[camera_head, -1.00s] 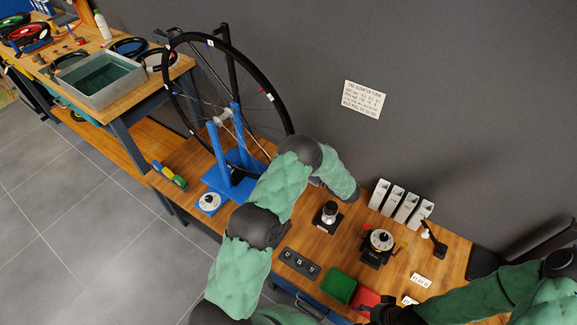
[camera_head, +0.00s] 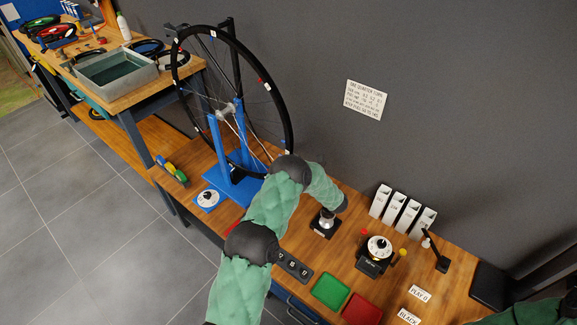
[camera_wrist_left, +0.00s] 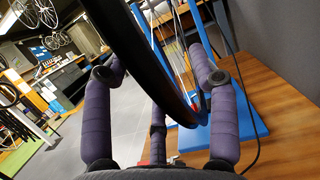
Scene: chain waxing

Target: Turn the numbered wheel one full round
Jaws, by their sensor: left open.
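The large black-rimmed spoked wheel (camera_head: 289,110) stands upright in a blue stand (camera_head: 218,145) on the wooden bench. Small white tags and a red mark sit on its rim; I cannot read the tags. In the left wrist view the black tyre (camera_wrist_left: 150,70) runs between the purple fingers of my left gripper (camera_wrist_left: 157,75), which is open around it. I cannot tell whether any finger touches it. In the head view my left arm's links hide that gripper, near the wheel's lower right. My right gripper is out of view; only green sleeve shows at bottom right.
A white dial (camera_head: 208,198) lies at the stand's base. Further right are a black device with a white dial (camera_head: 379,247), a green tray (camera_head: 331,291), a red tray (camera_head: 361,310) and several white holders (camera_head: 403,208). A grey wall stands behind.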

